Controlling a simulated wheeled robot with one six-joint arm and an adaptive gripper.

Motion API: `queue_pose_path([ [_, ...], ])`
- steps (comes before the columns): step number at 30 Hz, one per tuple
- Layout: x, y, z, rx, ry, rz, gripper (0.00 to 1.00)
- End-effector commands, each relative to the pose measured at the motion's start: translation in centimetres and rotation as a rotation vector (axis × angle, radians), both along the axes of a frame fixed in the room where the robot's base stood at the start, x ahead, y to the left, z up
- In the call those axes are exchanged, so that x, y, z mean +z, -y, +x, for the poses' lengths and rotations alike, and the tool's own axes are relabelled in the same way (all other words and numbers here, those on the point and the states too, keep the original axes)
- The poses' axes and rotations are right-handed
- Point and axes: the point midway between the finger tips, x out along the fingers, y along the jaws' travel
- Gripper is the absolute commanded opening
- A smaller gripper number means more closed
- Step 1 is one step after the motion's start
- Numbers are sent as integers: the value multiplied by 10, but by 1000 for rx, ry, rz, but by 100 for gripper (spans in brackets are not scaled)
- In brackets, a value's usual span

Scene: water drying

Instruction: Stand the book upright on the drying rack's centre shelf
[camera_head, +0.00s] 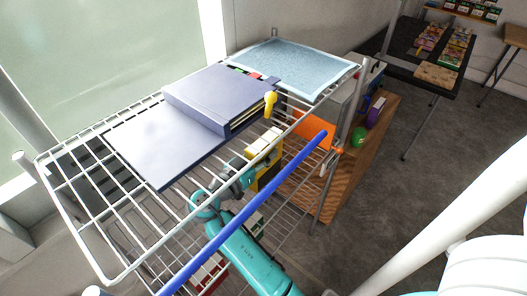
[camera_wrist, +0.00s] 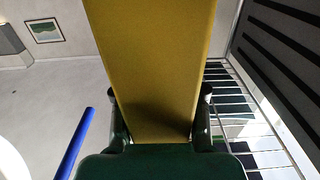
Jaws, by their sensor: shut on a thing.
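The book (camera_head: 269,176) shows as a yellow block under the top shelf in the head view, partly hidden by the wires. In the wrist view the yellow book (camera_wrist: 150,50) fills the middle and stands out from between my fingers. My gripper (camera_head: 240,180) is shut on it, and my gripper also shows in the wrist view (camera_wrist: 160,122). The white wire drying rack (camera_head: 72,183) has a top shelf and wire shelves below. I cannot tell whether the book touches a shelf.
On the top shelf lie an open blue-grey binder (camera_head: 150,142) and a light blue pad (camera_head: 300,66). A blue bar (camera_head: 255,205) crosses in front of the rack and above my arm. A wooden cabinet (camera_head: 348,165) stands close behind on the right. Grey floor (camera_head: 420,195) is clear farther right.

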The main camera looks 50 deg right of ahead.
Motion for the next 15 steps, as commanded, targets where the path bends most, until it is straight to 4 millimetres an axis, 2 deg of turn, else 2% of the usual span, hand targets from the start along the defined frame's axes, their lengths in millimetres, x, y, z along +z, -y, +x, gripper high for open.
queue_pose_path([
  [7, -1, 0, 0, 0, 0, -1, 0],
  [8, -2, 0, 0, 0, 0, 0, 46],
  [9, -2, 0, 0, 0, 0, 0, 56],
  [10, -1, 0, 0, 0, 0, 0, 64],
  [11, -1, 0, 0, 0, 0, 0, 66],
  [15, -1, 0, 0, 0, 0, 0, 66],
])
